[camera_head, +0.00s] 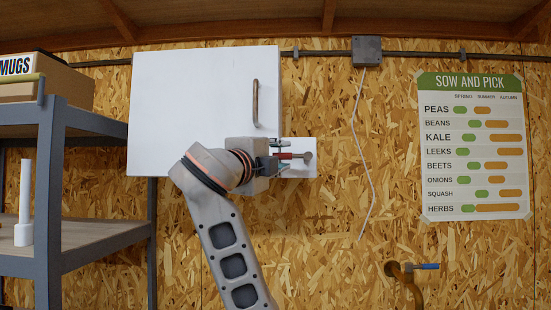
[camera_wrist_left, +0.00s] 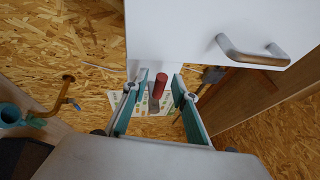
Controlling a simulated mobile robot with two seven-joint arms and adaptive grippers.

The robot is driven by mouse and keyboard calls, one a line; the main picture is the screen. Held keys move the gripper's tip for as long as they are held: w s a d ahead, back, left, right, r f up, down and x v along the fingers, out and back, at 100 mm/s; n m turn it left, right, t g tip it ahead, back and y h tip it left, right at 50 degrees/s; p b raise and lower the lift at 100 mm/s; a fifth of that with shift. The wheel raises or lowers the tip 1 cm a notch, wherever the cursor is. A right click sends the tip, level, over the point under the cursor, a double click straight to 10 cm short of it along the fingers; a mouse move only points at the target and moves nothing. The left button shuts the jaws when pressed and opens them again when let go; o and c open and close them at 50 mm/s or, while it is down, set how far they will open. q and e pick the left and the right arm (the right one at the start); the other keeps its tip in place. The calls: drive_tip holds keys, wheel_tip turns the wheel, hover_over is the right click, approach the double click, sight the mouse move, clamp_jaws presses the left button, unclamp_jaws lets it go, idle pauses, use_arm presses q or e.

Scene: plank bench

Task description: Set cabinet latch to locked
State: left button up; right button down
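The white cabinet (camera_head: 195,95) hangs on the wall with its door shut and a curved handle (camera_head: 255,103) upright near its right edge. At its lower right is a white latch plate (camera_head: 305,171). The latch's red grip (camera_head: 285,156) lies level in the head view, pointing left from a grey pivot (camera_head: 307,156). My left gripper (camera_head: 279,157) is at the latch. In the left wrist view its teal fingers (camera_wrist_left: 160,88) are apart, with the red grip (camera_wrist_left: 160,84) between them and visible gaps on both sides. Part of the latch is hidden by the gripper. My right gripper is not in view.
A grey shelf (camera_head: 90,245) with a mugs box (camera_head: 45,85) and a white upright holder (camera_head: 23,225) stands at left. A conduit box (camera_head: 367,50) with a hanging cord, a planting poster (camera_head: 474,150) and a blue-handled tap (camera_head: 425,266) are to the right.

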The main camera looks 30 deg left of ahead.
use_arm(q)
drive_tip(key=v, duration=1.2)
drive_tip(key=shift+w, duration=0.1)
idle(0.4)
